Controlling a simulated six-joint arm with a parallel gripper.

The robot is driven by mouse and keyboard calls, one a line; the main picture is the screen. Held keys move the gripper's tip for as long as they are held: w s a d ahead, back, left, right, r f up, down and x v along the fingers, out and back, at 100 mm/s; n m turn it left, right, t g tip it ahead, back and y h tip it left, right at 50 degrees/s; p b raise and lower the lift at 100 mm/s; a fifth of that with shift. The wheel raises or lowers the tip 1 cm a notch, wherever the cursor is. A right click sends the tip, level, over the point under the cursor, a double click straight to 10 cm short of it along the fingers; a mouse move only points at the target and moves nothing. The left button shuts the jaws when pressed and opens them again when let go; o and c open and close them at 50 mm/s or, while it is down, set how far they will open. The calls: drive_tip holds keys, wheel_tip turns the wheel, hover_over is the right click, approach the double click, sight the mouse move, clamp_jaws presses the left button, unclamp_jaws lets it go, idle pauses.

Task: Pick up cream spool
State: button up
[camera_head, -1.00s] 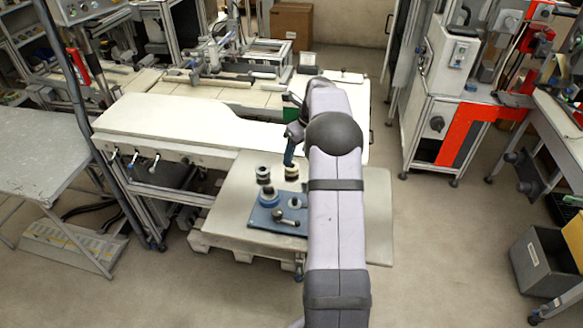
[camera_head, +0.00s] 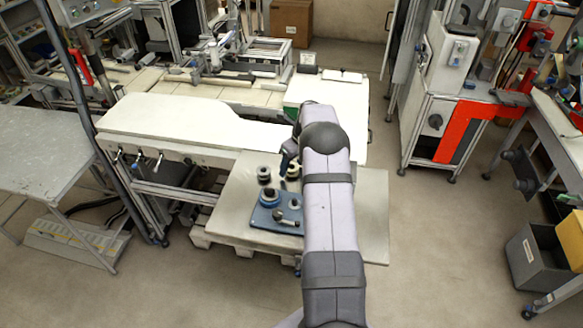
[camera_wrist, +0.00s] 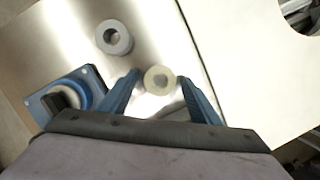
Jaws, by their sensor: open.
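The cream spool (camera_wrist: 160,80) is round with a dark centre hole, seen from above in the wrist view. My gripper (camera_wrist: 158,76) is open, with one blue finger to each side of the spool in the picture; no grip on it shows. I cannot tell the exact height gap between fingertips and spool. In the head view the cream spool (camera_head: 293,173) stands on the low table, partly hidden by my gripper (camera_head: 288,160) and arm.
A grey spool (camera_wrist: 114,38) stands up and left of the cream one; it also shows in the head view (camera_head: 264,175). A blue fixture plate (camera_head: 267,224) with a lever and round parts lies in front. A white worktop (camera_head: 200,120) stands behind the table.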

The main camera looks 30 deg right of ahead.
drive_tip(key=c, duration=1)
drive_tip(key=shift+r, duration=0.1)
drive_tip(key=shift+r+b, duration=0.5)
drive_tip(key=shift+r, duration=0.05)
wheel_tip(320, 180, up, 8)
drive_tip(key=b, duration=0.3)
drive_tip(key=shift+r, duration=0.25)
